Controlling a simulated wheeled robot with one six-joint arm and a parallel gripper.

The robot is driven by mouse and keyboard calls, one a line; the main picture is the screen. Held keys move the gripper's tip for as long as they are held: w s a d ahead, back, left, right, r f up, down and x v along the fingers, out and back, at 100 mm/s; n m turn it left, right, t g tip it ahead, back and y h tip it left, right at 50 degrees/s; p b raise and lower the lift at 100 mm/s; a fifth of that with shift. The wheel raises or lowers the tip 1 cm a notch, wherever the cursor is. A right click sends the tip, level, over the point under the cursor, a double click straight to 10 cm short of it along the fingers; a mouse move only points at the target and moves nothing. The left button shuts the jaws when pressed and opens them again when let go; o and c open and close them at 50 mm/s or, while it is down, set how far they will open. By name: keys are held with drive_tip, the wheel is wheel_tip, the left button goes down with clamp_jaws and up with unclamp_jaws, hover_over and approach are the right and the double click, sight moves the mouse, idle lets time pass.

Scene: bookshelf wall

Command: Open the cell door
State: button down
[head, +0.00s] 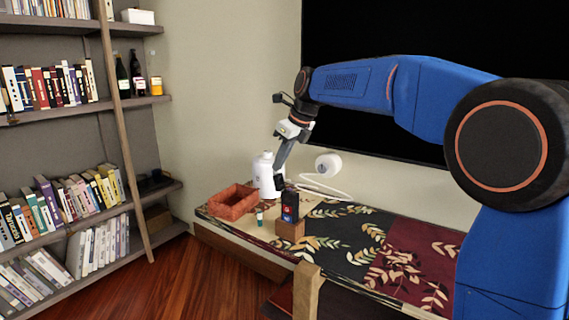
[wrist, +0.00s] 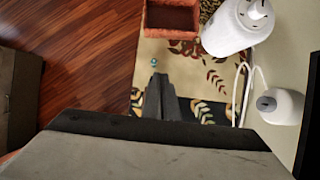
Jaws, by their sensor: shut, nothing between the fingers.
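My gripper (head: 279,166) is shut and empty, pointing down above the patterned bench top. In the head view it overlaps the white bottle; I cannot tell whether they touch. Its dark fingers also show together in the wrist view (wrist: 160,78), with the bottle to their upper right and apart from them. I cannot make out a cell door in either view. A small dark device with a blue and red face (head: 290,207) stands on a wooden block (head: 290,231), just below my gripper in the head view.
A brick-red open box (head: 233,203), the white bottle (head: 264,175), a small teal-capped item (head: 259,216) and a white corded device (head: 328,164) are on the bench (head: 350,235). A bookshelf (head: 85,115) stands at left, a black screen (head: 400,50) behind. Wooden floor (head: 150,285) is clear.

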drive_tip(key=shift+w+a, duration=0.2)
drive_tip(key=shift+a, duration=0.15)
drive_tip(key=shift+r, duration=0.1)
idle(0.6)
